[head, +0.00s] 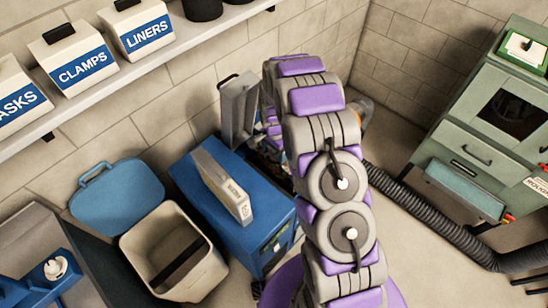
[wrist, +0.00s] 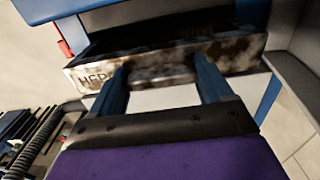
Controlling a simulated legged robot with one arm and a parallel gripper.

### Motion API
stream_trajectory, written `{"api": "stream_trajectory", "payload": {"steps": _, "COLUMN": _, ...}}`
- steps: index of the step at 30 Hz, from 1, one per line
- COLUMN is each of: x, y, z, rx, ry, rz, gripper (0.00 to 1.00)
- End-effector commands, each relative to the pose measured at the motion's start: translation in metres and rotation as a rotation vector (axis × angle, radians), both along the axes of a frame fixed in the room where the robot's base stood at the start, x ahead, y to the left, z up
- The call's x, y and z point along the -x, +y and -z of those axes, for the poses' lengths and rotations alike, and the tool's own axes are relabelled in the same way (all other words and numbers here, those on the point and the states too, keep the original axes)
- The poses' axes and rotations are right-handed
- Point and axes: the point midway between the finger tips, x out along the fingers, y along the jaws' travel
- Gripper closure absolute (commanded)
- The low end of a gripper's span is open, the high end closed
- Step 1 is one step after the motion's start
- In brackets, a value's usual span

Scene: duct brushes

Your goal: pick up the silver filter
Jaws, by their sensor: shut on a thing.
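In the wrist view, my gripper (wrist: 162,66) has its two blue fingers on the near side of a dirty silver-grey filter (wrist: 236,54), shut on it. The filter's frame is stained brown, and dark letters starting "HEP" show at its left end. Blue parts lie close above and to the right of it. I cannot tell whether the filter is clear of its housing. In the head view, my arm hides the gripper and the held filter.
A blue cabinet (head: 209,222) bears a cream filter-like block (head: 222,182). An upright grey panel (head: 238,108) stands behind it. An open cream bin (head: 205,274) is at its left. A black hose (head: 428,207) runs right below a green cabinet (head: 480,140). Labelled boxes line a shelf (head: 95,92).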

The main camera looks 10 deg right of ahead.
Motion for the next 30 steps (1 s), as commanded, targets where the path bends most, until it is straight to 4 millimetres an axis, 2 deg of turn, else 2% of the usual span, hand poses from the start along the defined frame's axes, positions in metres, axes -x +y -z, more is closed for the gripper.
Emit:
{"api": "stream_trajectory", "payload": {"steps": 1, "x": -0.001, "y": 0.000, "z": -0.012, "rx": 0.000, "ry": -0.005, "rz": 0.000, "gripper": 0.93}}
{"api": "stream_trajectory", "payload": {"steps": 18, "x": -0.002, "y": -0.001, "z": -0.127, "rx": 0.001, "ry": -0.008, "rz": -0.001, "gripper": 0.93}}
{"api": "stream_trajectory", "payload": {"steps": 24, "x": -0.002, "y": -0.001, "z": -0.155, "rx": 0.001, "ry": -0.004, "rz": -0.001, "gripper": 0.93}}
{"api": "stream_trajectory", "payload": {"steps": 30, "x": -0.001, "y": -0.001, "z": -0.172, "rx": 0.001, "ry": -0.003, "rz": 0.000, "gripper": 0.93}}
